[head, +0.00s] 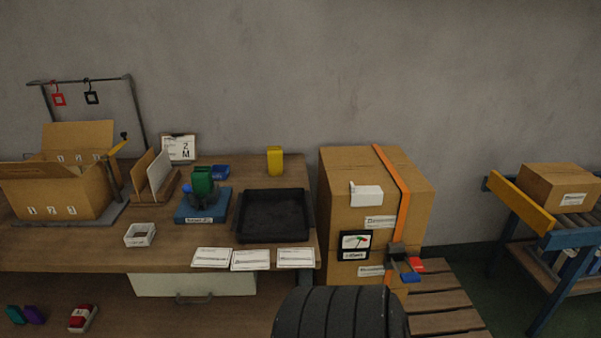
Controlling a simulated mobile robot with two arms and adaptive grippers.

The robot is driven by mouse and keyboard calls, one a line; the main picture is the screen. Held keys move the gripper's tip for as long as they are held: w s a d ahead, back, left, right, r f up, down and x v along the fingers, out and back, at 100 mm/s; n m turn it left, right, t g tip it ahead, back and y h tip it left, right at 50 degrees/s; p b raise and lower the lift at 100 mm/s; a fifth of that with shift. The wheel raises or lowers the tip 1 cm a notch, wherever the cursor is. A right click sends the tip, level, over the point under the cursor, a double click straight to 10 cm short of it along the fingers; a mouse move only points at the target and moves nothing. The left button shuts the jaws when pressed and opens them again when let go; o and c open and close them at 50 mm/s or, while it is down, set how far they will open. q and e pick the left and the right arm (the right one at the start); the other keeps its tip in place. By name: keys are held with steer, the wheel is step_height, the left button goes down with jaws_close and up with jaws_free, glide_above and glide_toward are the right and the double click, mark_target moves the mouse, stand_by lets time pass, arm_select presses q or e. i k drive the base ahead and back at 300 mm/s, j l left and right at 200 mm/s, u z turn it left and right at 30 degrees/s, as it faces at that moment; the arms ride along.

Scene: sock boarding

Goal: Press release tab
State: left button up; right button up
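An orange strap (397,185) runs over the top and down the front of a tall stack of cardboard boxes (345,190). A dark grey buckle (396,250) sits low on the strap at the stack's right front edge. A red tab (416,265) and a blue tab (410,277) stick out beside the buckle. I cannot tell from this view which one is the release tab, or whether either is pressed. Neither of my grippers shows in the head view. A black ribbed rounded shape at the bottom centre hides part of the floor area in front of the stack.
The stack stands on a slatted wooden pallet (447,305). Left of it is a wooden workbench (80,248) with a black tray (273,235), an open carton (60,195), a blue-based green device (203,205) and white cards (250,261). A blue-framed conveyor (562,240) stands at right.

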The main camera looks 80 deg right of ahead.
mark_target(415, 262)
steer(key=z, duration=3.35)
